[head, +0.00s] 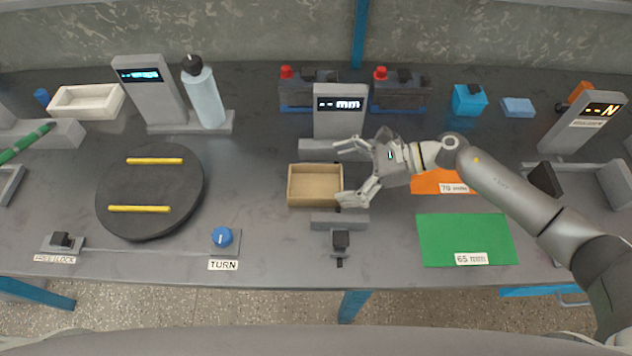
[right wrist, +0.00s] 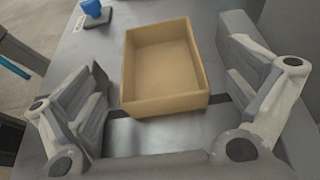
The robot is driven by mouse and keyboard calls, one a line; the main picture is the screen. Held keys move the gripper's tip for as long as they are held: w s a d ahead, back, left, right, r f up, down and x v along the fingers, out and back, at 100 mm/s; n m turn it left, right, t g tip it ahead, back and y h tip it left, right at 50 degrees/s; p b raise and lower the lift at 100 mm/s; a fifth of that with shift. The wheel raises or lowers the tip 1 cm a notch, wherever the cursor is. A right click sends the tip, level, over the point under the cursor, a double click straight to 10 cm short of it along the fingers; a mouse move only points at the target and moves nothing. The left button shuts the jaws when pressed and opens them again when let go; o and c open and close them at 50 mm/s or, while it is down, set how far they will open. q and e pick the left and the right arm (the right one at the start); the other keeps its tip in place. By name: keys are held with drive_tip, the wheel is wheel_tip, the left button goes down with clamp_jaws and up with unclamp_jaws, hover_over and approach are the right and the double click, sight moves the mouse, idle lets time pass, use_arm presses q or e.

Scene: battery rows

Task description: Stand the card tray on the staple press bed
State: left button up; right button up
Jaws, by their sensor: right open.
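The card tray (head: 315,172) is a tan, open, empty rectangular box. It lies upright at the middle of the bench, between the grey base of a station with an "mm" display and a grey front bar. My right gripper (head: 345,172) is open at the tray's right end, with one finger toward the back and one toward the front. In the right wrist view the tray (right wrist: 162,105) shows between and ahead of the spread fingers, with gaps on both sides. No label shows which station is the staple press. My left gripper is out of view.
The mm display (head: 339,104) stands behind the tray, and the front bar (head: 340,221) with a black knob in front. A round black turntable (head: 150,225) and blue TURN knob (head: 222,237) are left. Right are a green mat (head: 465,232) and an N-display station (head: 583,122).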

sight(324, 188)
drive_tip(key=p+x, duration=0.1)
drive_tip(key=x, duration=0.2)
drive_tip(key=shift+s+a+f, duration=0.1)
drive_tip(key=shift+a+f, duration=0.05)
drive_tip(key=shift+a, duration=0.2)
drive_tip(key=shift+a+f, duration=0.1)
drive_tip(key=shift+f, duration=0.05)
drive_tip(key=shift+c, duration=0.7)
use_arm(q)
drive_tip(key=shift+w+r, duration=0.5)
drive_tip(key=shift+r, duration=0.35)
use_arm(e)
drive_tip(key=c, duration=0.8)
drive_tip(key=shift+c, duration=0.2)
